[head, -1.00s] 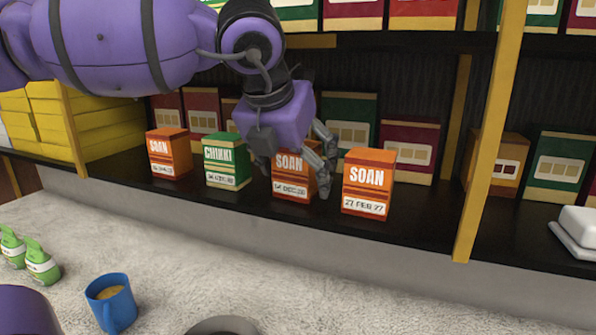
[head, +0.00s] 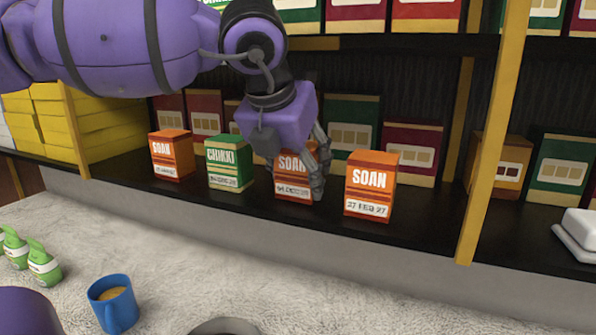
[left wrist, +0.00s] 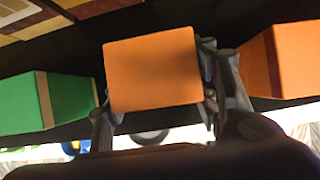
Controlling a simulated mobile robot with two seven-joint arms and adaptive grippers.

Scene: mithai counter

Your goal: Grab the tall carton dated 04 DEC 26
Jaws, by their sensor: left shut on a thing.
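An orange SOAN carton (head: 293,185) stands upright on the dark shelf, third from the left in the front row. Its white label shows a DEC date, too small to read surely. My left gripper (head: 302,176) is shut on this carton from above, with one finger along its right side; the other finger is mostly hidden in the head view. In the left wrist view, the carton's plain orange top (left wrist: 153,70) sits between the two fingers (left wrist: 160,108). My right gripper is not in view.
A green CHIKKI carton (head: 228,164) stands close on the left, with another orange carton (head: 171,156) beyond it. An orange SOAN carton (head: 370,187), dated 27 FEB 27, stands close on the right. Larger boxes (head: 411,146) are behind. A blue mug (head: 112,304) stands on the counter.

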